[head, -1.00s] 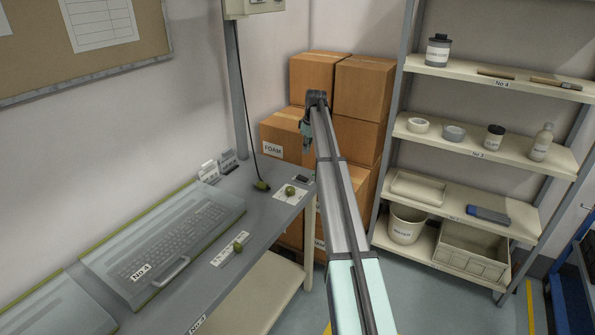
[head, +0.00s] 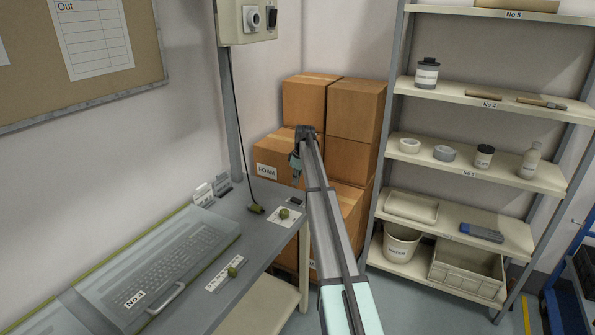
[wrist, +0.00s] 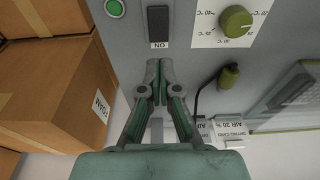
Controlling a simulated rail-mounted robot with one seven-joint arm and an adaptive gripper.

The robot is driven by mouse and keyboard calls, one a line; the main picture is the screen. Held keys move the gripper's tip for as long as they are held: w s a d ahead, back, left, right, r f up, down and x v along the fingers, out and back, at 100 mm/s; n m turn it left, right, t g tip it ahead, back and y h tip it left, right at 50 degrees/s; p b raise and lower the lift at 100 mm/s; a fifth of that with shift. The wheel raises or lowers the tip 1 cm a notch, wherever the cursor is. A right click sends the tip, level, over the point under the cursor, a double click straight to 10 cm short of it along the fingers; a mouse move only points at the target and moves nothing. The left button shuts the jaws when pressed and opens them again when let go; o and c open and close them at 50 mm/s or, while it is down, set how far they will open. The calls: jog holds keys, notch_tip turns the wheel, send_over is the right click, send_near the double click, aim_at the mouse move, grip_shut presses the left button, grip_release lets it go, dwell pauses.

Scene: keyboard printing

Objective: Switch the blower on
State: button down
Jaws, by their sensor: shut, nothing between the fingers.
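A black rocker switch (wrist: 158,27) marked ON sits on the grey bench top, just beyond my fingertips in the wrist view. A small green round button or lamp (wrist: 115,8) is to its left; I cannot tell if it is lit. A green knob (wrist: 236,20) on a white temperature dial is to its right; it also shows in the head view (head: 283,213). My gripper (wrist: 157,68) is shut and empty, its tips apart from the switch in the picture. In the head view my gripper (head: 296,177) hangs over the bench's far right corner.
A corded green-tipped tool (wrist: 228,77) lies by the dial. Cardboard boxes (head: 355,105) stand behind my arm. A control box (head: 231,23) hangs on a post above the bench. Keyboard case No 4 (head: 165,265) covers the left bench. Shelving (head: 465,98) stands right.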

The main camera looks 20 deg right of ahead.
aim_at(292, 198)
jog(key=f+p, duration=0.1)
jog(key=f, duration=0.4)
jog(key=w+f+p, duration=0.1)
jog(key=f, duration=0.1)
jog(key=shift+a+f+p, duration=0.3)
jog(key=shift+a+p, duration=0.05)
jog(key=shift+a, duration=0.05)
jog(key=shift+a, duration=0.1)
